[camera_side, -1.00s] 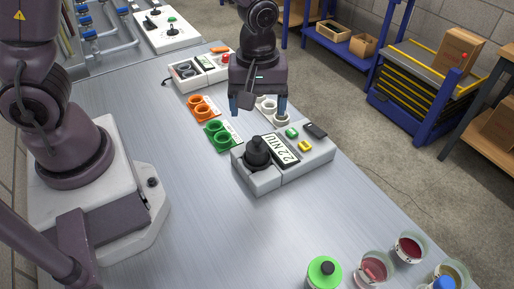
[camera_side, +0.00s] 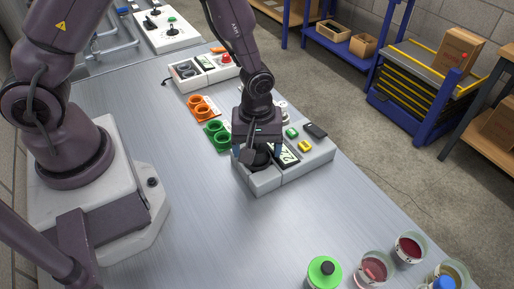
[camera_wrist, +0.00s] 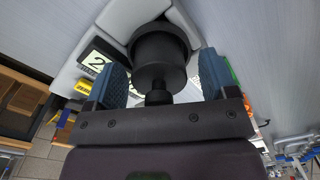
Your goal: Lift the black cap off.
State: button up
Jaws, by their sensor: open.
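The black cap (camera_wrist: 160,60) fills the upper middle of the wrist view, with a wide round body and a narrower knob toward my gripper. It sits on the left end of the white-grey device (camera_side: 265,182) on the table. In the side view the cap (camera_side: 262,160) is partly hidden behind my gripper. My gripper (camera_wrist: 162,80) is open, with one blue finger on each side of the cap. A gap shows between each finger and the cap. In the side view my gripper (camera_side: 258,155) is low over the device's left end.
The device carries a display (camera_side: 288,153), a green button (camera_side: 291,132) and a yellow button (camera_side: 305,146). Green rings (camera_side: 217,136) and orange rings (camera_side: 202,107) lie behind left. A green-lidded jar (camera_side: 324,272) and several cups stand at front right. The table's middle front is clear.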

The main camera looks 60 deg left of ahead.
jog(key=c, duration=1)
jog(key=shift+c, duration=0.2)
jog(key=shift+r, duration=0.15)
